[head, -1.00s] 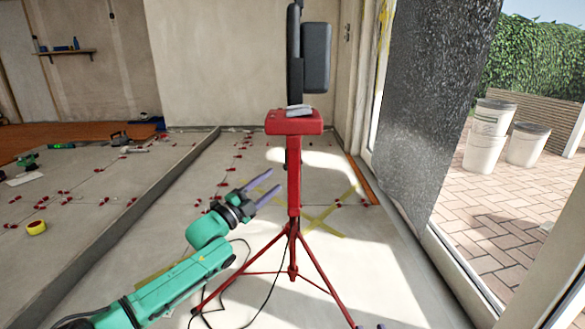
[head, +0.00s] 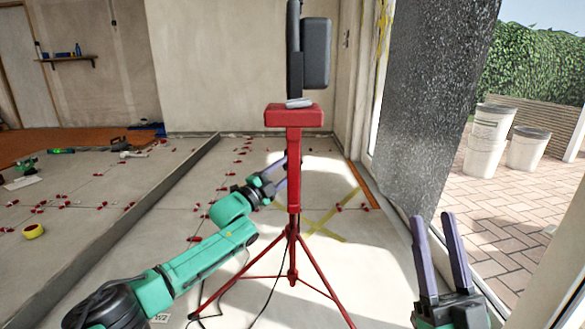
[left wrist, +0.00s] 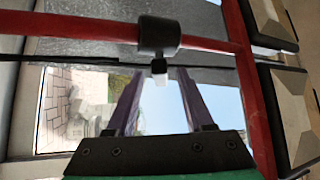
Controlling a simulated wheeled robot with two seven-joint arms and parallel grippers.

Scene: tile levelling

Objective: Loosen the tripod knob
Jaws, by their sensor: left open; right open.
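The red tripod (head: 294,150) stands upright in the middle of the head view, with a dark lamp-like panel on top. My left gripper (head: 283,179) is open beside the left edge of its post; the tips partly merge with the post there. In the left wrist view a black knob (left wrist: 158,34) sits on the red post (left wrist: 75,26), which runs sideways across the picture. The knob is ahead of and between the open left fingers (left wrist: 160,78), apparently just beyond their tips. Contact cannot be told. My right gripper (head: 433,217) is open and empty at lower right, fingers pointing up.
The tripod's legs (head: 318,281) spread over the floor, with a dark cable (head: 262,298) near the left leg. A dark speckled sheet (head: 425,110) stands at right by the opening. Buckets (head: 487,140) are outside. A low ledge (head: 150,210) and red tile clips lie left.

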